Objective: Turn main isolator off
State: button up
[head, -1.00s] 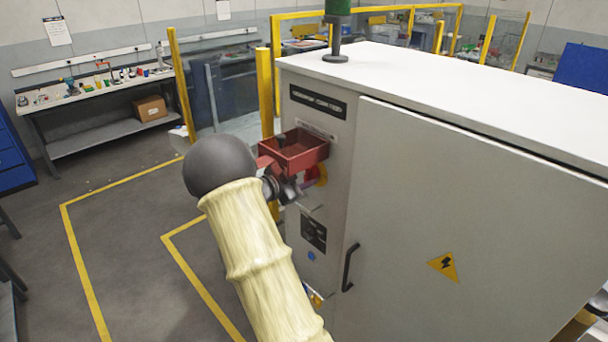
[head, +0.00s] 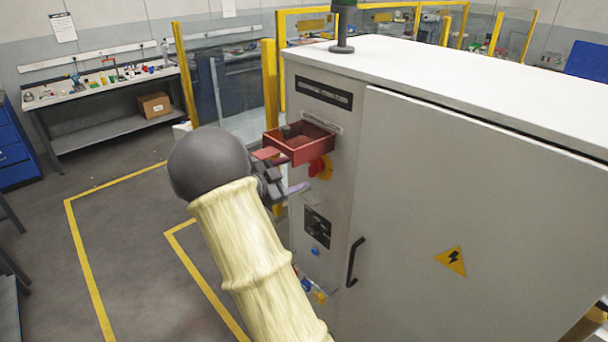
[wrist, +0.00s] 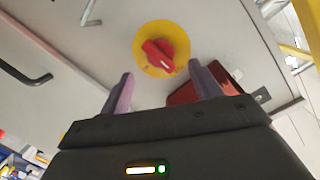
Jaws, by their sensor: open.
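The main isolator (head: 318,167) is a red rotary handle on a yellow round plate, on the narrow side face of the grey cabinet (head: 440,200). In the wrist view the red handle (wrist: 158,55) lies at a slant on its yellow disc. My gripper (head: 283,172) is in front of that face, just left of the handle in the head view. Its two fingers (wrist: 160,85) are open and empty, apart from the handle, which shows beyond the gap between them. Part of the handle is hidden in the head view by the red tray.
A red open tray (head: 300,143) juts from the cabinet face just above the isolator; it shows close by one finger in the wrist view (wrist: 200,87). A black door handle (head: 354,262) is on the cabinet door. Floor left of the cabinet is clear.

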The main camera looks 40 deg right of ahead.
jog(key=a+r+b, duration=0.1)
jog(key=a+b, duration=0.2)
jog(key=a, duration=0.8)
jog(key=shift+s+r, duration=0.25)
jog(key=shift+s, duration=0.2)
jog(key=w+a+f+n+t+y, duration=0.1)
jog(key=w+a+n+t+y, duration=0.4)
jog(key=n+t, duration=0.4)
jog(key=s+a+f+n+y, duration=0.2)
jog(key=a+f+n+y, duration=0.2)
jog(key=a+n+y, duration=0.25)
jog(key=s+a+f+n+g+y, duration=0.2)
jog(key=s+f+n+g, duration=0.1)
jog(key=s, duration=0.8)
jog(key=s+a+f+n+g+y, duration=0.2)
jog(key=s+f+n+g+y, duration=0.1)
jog(key=s, duration=0.8)
notch_tip(320, 180, down, 3)
jog(key=shift+a+f+n+g, duration=0.1)
jog(key=shift+a+n+g, duration=0.25)
jog(key=shift+n+g, duration=0.7)
